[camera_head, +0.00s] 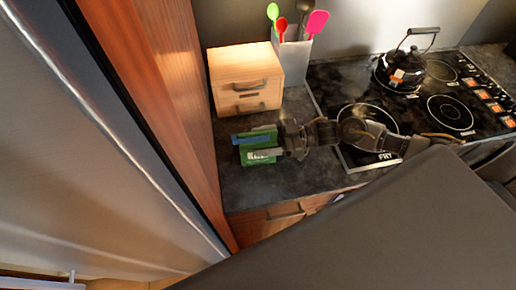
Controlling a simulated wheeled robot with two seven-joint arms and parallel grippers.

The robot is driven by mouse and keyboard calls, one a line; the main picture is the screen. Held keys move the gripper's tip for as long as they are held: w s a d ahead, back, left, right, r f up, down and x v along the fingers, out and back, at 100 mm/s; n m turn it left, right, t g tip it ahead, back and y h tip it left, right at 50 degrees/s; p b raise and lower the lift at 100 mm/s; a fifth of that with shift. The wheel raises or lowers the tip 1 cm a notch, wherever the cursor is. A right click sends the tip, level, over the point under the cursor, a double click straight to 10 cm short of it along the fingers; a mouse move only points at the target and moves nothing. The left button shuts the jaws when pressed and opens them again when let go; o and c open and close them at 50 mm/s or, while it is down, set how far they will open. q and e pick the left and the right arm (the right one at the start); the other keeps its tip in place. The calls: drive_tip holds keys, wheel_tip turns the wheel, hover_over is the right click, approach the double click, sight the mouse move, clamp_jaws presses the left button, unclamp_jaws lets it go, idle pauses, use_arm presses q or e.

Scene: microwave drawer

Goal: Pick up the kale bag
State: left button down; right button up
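The green kale bag (263,161) lies on the dark countertop in front of the small wooden drawer box. My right arm reaches in from the right across the stove. Its gripper (255,146) is over the bag with its two fingers apart, one showing blue and one grey. Green shows between the fingers and beyond both of them, so part of the bag is hidden. I cannot tell whether the fingers touch it. My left gripper is not in view.
A wooden drawer box (245,62) stands behind the bag, beside a utensil holder (292,58). A tall wooden panel (172,85) closes off the left. Counter in front of the bag is clear.

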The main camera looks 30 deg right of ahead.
sight(264, 132)
drive_tip(key=shift+r, duration=0.1)
drive_tip(key=c, duration=1.1)
drive_tip(key=shift+o, duration=0.2)
wheel_tip(264, 132, up, 9)
drive_tip(key=shift+f+b, duration=0.15)
drive_tip(key=shift+b, duration=0.95)
drive_tip(key=shift+r, duration=0.65)
